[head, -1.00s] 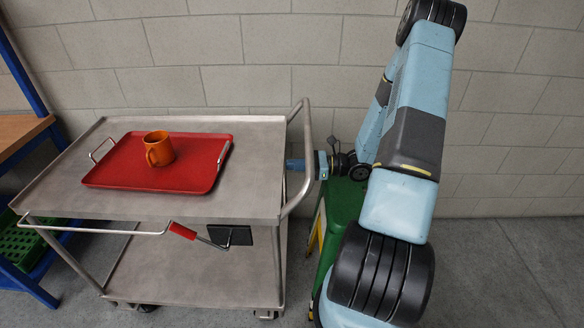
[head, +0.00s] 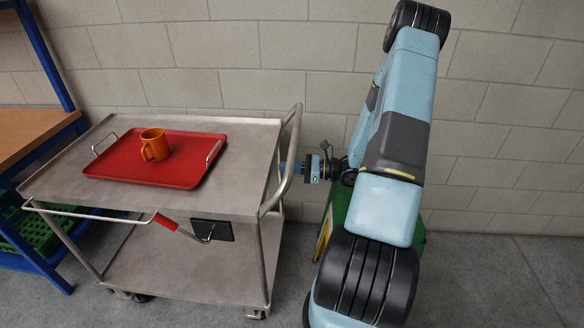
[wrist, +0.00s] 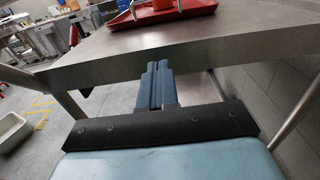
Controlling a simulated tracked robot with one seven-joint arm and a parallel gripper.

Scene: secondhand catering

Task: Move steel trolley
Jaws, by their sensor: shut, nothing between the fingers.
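The steel trolley (head: 110,182) stands left of my arm in the head view, with two shelves, a tube push handle (head: 292,150) at its right end and casters below. A red tray (head: 180,182) with an orange mug (head: 154,146) rests on its top. A lever with a red grip (head: 165,221) and a black plate hang under the front edge. My gripper (head: 285,168) is shut and empty at the handle end, partly behind the tube. In the wrist view the shut fingers (wrist: 156,72) reach to the trolley's top edge (wrist: 215,52); contact is unclear.
Blue shelving (head: 48,60) with a wooden top and a green crate (head: 35,238) stands close at the trolley's left. A block wall (head: 270,50) runs behind. A green item (head: 418,240) stands behind my arm. Floor at the right (head: 490,275) is clear.

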